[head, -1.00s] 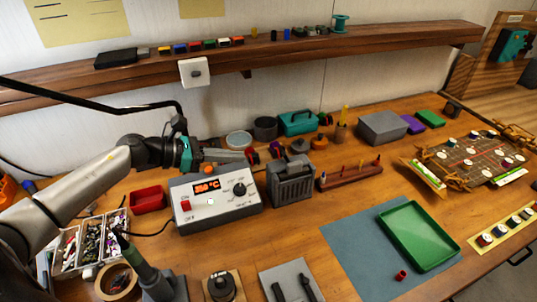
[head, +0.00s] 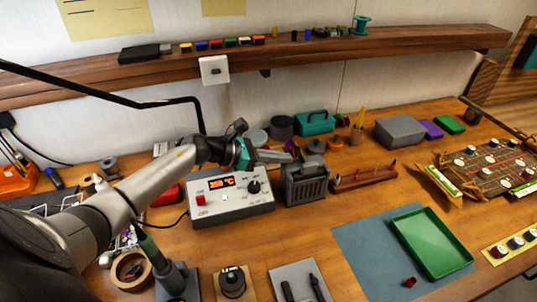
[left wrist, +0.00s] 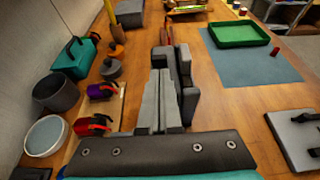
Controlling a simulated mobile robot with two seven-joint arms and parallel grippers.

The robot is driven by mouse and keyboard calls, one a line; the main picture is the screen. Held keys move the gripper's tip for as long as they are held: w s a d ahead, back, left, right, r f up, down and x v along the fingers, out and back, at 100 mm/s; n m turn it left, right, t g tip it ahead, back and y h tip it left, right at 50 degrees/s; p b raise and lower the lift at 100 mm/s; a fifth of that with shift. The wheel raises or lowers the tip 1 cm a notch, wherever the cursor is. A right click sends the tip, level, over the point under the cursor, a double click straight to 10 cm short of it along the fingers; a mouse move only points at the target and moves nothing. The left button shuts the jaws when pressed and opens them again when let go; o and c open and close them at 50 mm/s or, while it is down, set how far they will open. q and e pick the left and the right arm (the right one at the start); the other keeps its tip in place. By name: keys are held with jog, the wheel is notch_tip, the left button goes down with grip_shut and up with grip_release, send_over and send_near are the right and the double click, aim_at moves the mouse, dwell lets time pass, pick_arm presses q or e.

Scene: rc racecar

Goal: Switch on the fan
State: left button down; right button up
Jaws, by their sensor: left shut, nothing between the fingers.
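The fan is a dark grey box with a slatted front (head: 307,190), standing on the bench right of the soldering station. My left gripper (head: 288,157) reaches in from the left, with its fingertips at the fan's upper rear left edge. In the left wrist view the gripper (left wrist: 162,85) is shut and empty, and its fingers hide part of the fan (left wrist: 186,80). I cannot tell whether the fingers touch the fan. The fan's switch cannot be made out. My right gripper is not in view.
The soldering station (head: 232,205) stands just left of the fan. A wooden tool rack (head: 363,180) is to its right. A green tray (head: 432,243) lies on a blue mat at front right.

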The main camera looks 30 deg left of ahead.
pick_arm(q)
jog(key=shift+w+d+f, duration=0.2)
jog(key=shift+w+d, duration=0.15)
dwell(0.3)
jog(key=shift+r+p, duration=0.2)
jog(key=shift+p, duration=0.2)
jog(key=shift+w, duration=0.1)
jog(key=shift+g+y, duration=0.3)
jog(key=shift+p, duration=0.35)
